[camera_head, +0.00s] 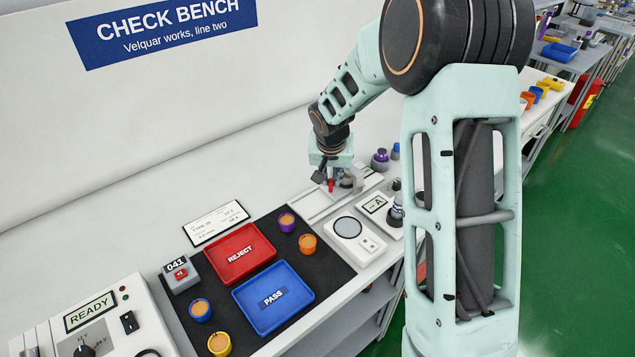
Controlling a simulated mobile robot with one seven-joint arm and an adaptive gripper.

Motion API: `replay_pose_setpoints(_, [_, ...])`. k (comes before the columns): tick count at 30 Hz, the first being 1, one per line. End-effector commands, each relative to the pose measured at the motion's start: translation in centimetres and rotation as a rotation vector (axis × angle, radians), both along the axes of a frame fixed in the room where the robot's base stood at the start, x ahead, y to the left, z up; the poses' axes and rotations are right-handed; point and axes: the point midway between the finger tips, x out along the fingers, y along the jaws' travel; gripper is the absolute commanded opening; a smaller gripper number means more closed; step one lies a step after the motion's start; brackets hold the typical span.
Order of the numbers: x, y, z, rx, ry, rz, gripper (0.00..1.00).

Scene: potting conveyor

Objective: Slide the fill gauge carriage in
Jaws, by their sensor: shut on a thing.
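My gripper (335,180) points down over a pale, long fixture (313,204) at the back of the bench, right of the dark mat. The fixture looks like the fill gauge with its slide. A small red part (331,186) shows at my fingertips, next to a grey metal piece that looks like the carriage (348,185). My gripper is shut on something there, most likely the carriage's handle. The fingers partly hide it, and how far in the carriage sits cannot be told.
A round-dial scale (347,227) and a small display box (374,204) stand in front of the fixture. A red REJECT tray (262,268) and blue PASS tray (305,295) lie on the mat (335,272) with several small pots. A purple-topped item (380,156) stands behind.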

Motion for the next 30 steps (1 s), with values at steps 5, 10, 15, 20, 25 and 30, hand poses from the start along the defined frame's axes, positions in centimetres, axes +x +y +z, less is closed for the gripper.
replay_pose_setpoints(5, [0.3, -0.4, 0.1, -0.003, -0.004, 0.0, 0.0])
replay_pose_setpoints(10, [0.4, -0.5, 0.1, -0.004, -0.006, -0.001, 0.17])
replay_pose_setpoints(15, [0.3, -0.4, 0.1, -0.003, -0.005, -0.001, 0.31])
replay_pose_setpoints(20, [0.2, -0.4, 0.0, -0.003, -0.004, -0.001, 0.31])
replay_pose_setpoints(25, [0.1, -0.3, 0.5, -0.002, -0.005, 0.0, 0.31])
replay_pose_setpoints(30, [-0.7, -0.1, 2.6, -0.002, -0.007, -0.001, 0.31])
